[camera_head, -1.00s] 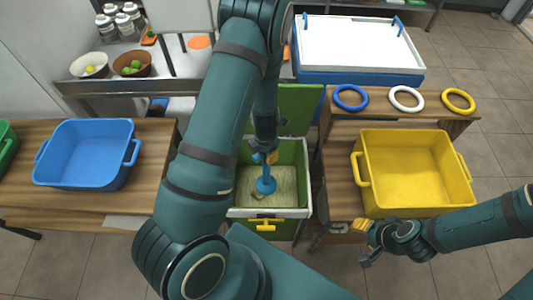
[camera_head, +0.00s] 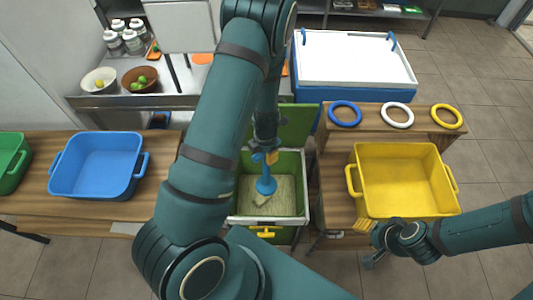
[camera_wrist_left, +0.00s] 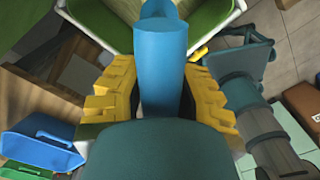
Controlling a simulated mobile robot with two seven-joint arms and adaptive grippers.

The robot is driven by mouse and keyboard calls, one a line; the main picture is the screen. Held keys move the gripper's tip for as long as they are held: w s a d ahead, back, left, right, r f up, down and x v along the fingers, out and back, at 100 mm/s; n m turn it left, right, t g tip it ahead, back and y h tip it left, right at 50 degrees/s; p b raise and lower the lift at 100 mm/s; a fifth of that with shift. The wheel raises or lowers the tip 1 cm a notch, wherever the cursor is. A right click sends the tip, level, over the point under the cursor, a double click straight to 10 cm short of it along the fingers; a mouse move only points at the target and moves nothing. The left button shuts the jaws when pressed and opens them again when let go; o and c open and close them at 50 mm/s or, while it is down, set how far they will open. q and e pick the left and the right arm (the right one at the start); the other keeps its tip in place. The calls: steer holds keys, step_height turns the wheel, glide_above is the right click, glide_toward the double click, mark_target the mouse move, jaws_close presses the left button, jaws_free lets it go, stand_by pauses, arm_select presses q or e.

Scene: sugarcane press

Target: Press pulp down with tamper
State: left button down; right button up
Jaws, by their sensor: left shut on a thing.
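A blue tamper (camera_head: 266,185) stands roughly upright inside the green press box (camera_head: 302,190), its round foot over the pale pulp (camera_head: 287,194). I cannot tell whether the foot touches the pulp. My left gripper (camera_head: 266,157) is shut on the tamper's handle above the box. In the left wrist view, the blue handle (camera_wrist_left: 162,65) sits between the yellow finger pads. My right gripper (camera_head: 367,245) is empty, its fingers apart, in front of the yellow tub (camera_head: 405,210).
A blue tub (camera_head: 100,188) stands on the left table. Blue, white (camera_head: 398,116) and yellow rings lie on the right shelf. The box's green lid (camera_head: 300,125) stands open behind it. Bowls (camera_head: 140,84) and jars stand at the back left.

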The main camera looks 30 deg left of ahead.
arm_select(q)
step_height(320, 180, up, 2)
steer(key=shift+r+p, duration=0.1)
steer(key=shift+p, duration=0.6)
steer(key=shift+r+p, duration=0.55)
steer(key=shift+r, duration=0.6)
steer(key=shift+d, duration=0.1)
